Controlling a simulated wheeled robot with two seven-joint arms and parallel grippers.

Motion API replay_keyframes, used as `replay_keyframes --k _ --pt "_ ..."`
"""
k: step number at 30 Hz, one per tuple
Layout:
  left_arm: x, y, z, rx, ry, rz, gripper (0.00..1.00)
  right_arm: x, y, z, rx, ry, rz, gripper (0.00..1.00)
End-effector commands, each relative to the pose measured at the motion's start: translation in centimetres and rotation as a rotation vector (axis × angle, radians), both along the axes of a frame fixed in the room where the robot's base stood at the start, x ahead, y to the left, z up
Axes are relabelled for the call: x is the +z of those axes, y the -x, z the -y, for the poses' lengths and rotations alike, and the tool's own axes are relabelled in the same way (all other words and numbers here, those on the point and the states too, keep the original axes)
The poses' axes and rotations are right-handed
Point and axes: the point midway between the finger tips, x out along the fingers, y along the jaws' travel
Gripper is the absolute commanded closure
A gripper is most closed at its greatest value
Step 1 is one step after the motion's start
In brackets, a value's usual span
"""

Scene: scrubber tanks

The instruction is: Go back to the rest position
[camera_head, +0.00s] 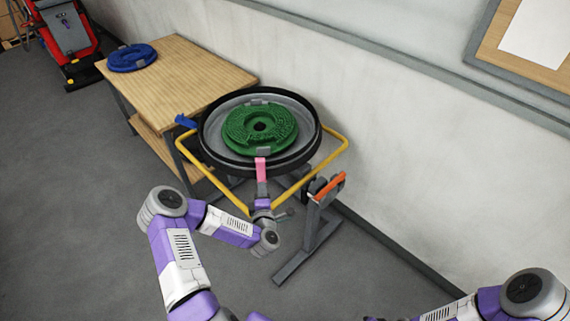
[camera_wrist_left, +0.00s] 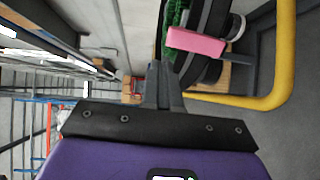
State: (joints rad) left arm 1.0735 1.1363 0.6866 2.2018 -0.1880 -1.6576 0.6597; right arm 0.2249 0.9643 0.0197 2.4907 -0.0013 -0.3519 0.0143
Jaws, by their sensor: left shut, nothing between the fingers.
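My left gripper (camera_head: 262,186) is shut and empty, at the near side of a round black-rimmed scrubber tank (camera_head: 212,133). Its fingers also show closed in the left wrist view (camera_wrist_left: 165,92). A pink tab (camera_head: 261,168) at the tank's near rim lies just beyond the fingertips in the head view; it also shows in the wrist view (camera_wrist_left: 195,42), right of the fingers. I cannot tell whether they touch. A green disc (camera_head: 240,127) with a dark centre hole lies in the tank. My right arm shows at bottom right, but its gripper is out of frame.
The tank has a yellow tube frame (camera_head: 335,150) and a grey stand (camera_head: 308,240) with an orange-red handle (camera_head: 330,187). A wooden table (camera_head: 190,75) behind left carries a blue disc (camera_head: 132,57). A wall (camera_head: 400,130) runs along the right. The left floor is clear.

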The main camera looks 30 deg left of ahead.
Motion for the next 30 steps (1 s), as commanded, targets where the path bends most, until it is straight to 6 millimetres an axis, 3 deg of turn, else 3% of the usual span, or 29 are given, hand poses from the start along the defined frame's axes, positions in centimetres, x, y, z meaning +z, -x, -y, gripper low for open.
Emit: replay_keyframes --k 6,9,11,16,20,22,25,30 --pt "0.0 0.0 0.1 -0.003 -0.001 -0.001 1.00 0.0 0.0 0.0 0.000 0.000 0.000 0.55" --pt "-0.8 -0.4 1.6 -0.057 -0.009 -0.039 1.00 -0.2 0.0 0.0 0.000 0.000 0.000 0.55" --pt "-1.9 -0.8 3.6 -0.133 -0.020 -0.094 1.00 -0.5 0.0 0.0 0.000 0.000 0.000 0.55" --pt "-7.8 -0.1 13.4 -0.516 -0.104 -0.372 1.00 -1.7 0.0 0.0 0.000 0.000 0.000 0.55" --pt "-13.0 4.1 20.7 -0.876 -0.211 -0.630 1.00 -2.8 0.0 0.0 0.000 0.000 0.000 0.55" --pt "-15.5 7.6 23.8 -1.076 -0.274 -0.771 1.00 -3.4 0.0 0.0 0.000 0.000 0.000 0.55" --pt "-18.0 13.0 26.2 -1.326 -0.353 -0.948 1.00 -4.1 0.0 0.0 0.000 0.000 0.000 0.55" --pt "-19.7 19.9 27.1 -1.609 -0.427 -1.151 1.00 -4.9 0.0 0.0 0.000 0.000 0.000 0.55"
